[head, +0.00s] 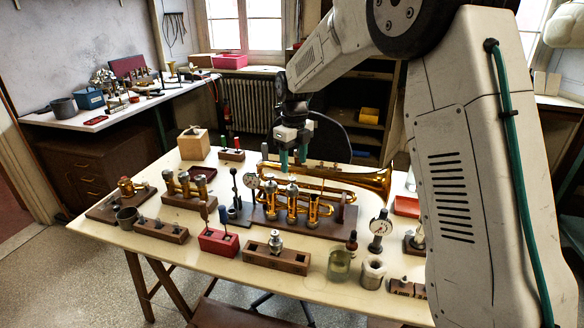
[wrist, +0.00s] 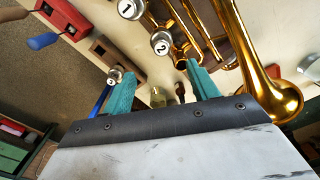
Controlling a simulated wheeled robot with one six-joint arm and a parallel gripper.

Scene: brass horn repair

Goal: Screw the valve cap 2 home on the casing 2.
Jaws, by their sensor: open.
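Valve cap 2 (wrist: 160,43), a silver cap marked 2, sits on top of casing 2 of the brass horn; it also shows in the head view (head: 292,188). How far it is threaded down I cannot tell. Casing 2 (head: 292,207) is the middle upright brass cylinder. My gripper (head: 293,160) is open and empty, its green fingers pointing down above and behind the valves. In the wrist view the fingers (wrist: 160,82) stand wide apart, with cap 2 just beyond them, not between them.
Cap 1 (wrist: 130,8) sits on its casing beside cap 2. A silver part marked 3 (wrist: 115,74) stands in the wooden block (head: 290,264) at the front. The horn bell (head: 375,180) lies right of the valves.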

